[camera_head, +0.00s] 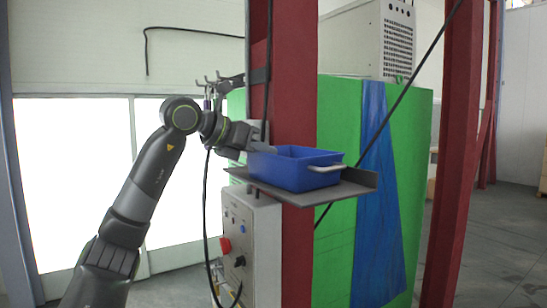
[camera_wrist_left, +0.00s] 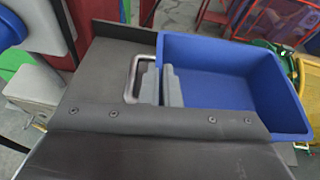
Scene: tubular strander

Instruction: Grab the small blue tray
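The small blue tray (camera_head: 312,181) rests upright and empty on a grey shelf (camera_head: 268,189) in the head view. It also shows from above in the wrist view (camera_wrist_left: 225,85), with a metal handle (camera_wrist_left: 129,80) on its left end. My left gripper (camera_head: 264,146) is at the tray's left end, at rim height. In the wrist view its two grey fingers (camera_wrist_left: 161,87) are close together on either side of the end wall, beside the handle, and look shut on that wall. The fingertips are partly hidden. My right gripper is not in view.
A red post (camera_head: 291,100) stands right behind the tray, and a green cabinet (camera_head: 340,120) is behind it. A control box (camera_head: 250,240) with a red knob sits below the shelf. A black cable (camera_head: 405,92) slants past the tray's right side.

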